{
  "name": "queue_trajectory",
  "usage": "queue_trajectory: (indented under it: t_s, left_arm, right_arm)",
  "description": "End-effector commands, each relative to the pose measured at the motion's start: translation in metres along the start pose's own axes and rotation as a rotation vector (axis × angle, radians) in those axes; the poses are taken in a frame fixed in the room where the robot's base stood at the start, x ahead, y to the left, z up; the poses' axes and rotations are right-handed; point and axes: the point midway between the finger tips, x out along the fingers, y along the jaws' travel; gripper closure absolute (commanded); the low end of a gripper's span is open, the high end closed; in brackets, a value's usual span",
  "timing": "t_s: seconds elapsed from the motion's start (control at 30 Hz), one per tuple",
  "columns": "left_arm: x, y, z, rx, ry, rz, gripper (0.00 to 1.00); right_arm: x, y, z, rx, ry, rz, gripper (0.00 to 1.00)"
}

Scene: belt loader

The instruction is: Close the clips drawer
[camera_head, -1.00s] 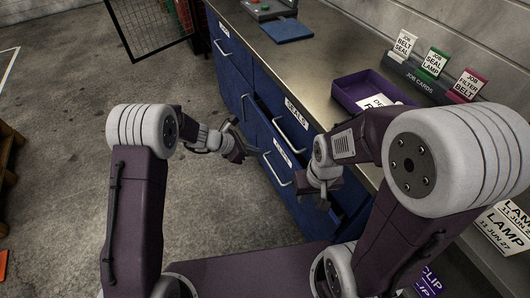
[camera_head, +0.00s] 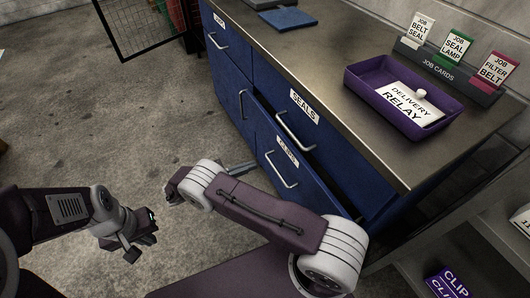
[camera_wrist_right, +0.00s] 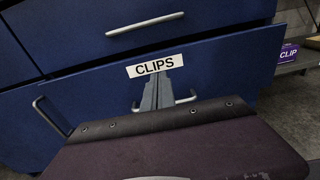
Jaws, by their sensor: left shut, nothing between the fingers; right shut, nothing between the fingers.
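The blue clips drawer (camera_head: 310,188) is the lower drawer of the cabinet, under the seals drawer (camera_head: 325,140). Its front stands out from the cabinet, so it is partly open; how far is hard to tell. Its white CLIPS label (camera_wrist_right: 155,65) and its bar handle (camera_head: 281,172) show. My right gripper (camera_head: 246,165) is shut and empty, partly hidden by my forearm. In the right wrist view its fingertips (camera_wrist_right: 156,80) are in front of the clips drawer just under the label; I cannot tell whether they touch. My left gripper (camera_head: 140,243) is shut and empty, away from the cabinet.
A purple tray (camera_head: 365,82) with a delivery card and a job card rack (camera_head: 440,66) stand on the worktop (camera_head: 330,62). Another handled blue front (camera_head: 228,60) is at the left. A shelf with a purple CLIP box (camera_head: 448,284) is at lower right.

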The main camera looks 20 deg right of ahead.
Motion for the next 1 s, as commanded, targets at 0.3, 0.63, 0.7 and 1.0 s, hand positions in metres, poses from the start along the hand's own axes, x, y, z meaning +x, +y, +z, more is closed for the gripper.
queue_trajectory:
  t_s: [0.3, 0.63, 0.7, 1.0]
  left_arm:
    - [-0.002, -0.007, 0.005, 0.066, 0.007, -0.022, 1.0]
    - [-0.006, -0.007, 0.005, 0.064, 0.007, -0.021, 1.0]
    - [-0.005, -0.007, 0.005, 0.063, 0.007, -0.021, 1.0]
    - [-0.002, -0.007, 0.005, 0.063, 0.007, -0.021, 1.0]
  right_arm:
    - [-0.001, 0.002, 0.0, -0.006, -0.061, 0.027, 1.0]
    - [0.066, 0.003, 0.003, -0.006, -0.059, 0.022, 1.0]
    - [0.082, 0.003, 0.004, -0.007, -0.058, 0.021, 1.0]
    - [0.127, 0.005, 0.005, -0.005, -0.057, 0.024, 1.0]
